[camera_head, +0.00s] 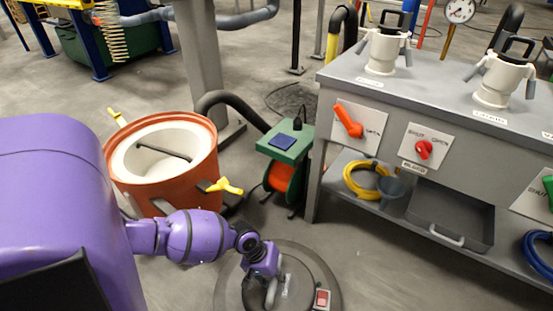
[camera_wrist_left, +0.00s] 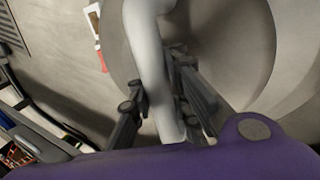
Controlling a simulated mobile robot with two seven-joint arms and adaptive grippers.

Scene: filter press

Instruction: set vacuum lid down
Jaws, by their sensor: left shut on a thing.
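The vacuum lid (camera_head: 318,268) is a round dark grey disc with a raised centre and a small red switch, low in the middle of the head view. My left gripper (camera_head: 266,283) is over it, at the end of the purple arm, shut on its handle. In the left wrist view the fingers (camera_wrist_left: 165,105) close around the pale curved handle (camera_wrist_left: 150,60), with the grey lid (camera_wrist_left: 215,40) behind. I cannot tell whether the lid touches the floor. The orange vacuum drum (camera_head: 205,150) stands open to the left of the lid. My right gripper is not in view.
A green cable reel (camera_head: 288,150) stands beside the drum, with a black hose (camera_head: 235,100) behind. A grey bench (camera_head: 440,95) with white vessels, valves and an open tray (camera_head: 450,215) fills the right. Bare floor (camera_head: 390,265) lies between lid and bench.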

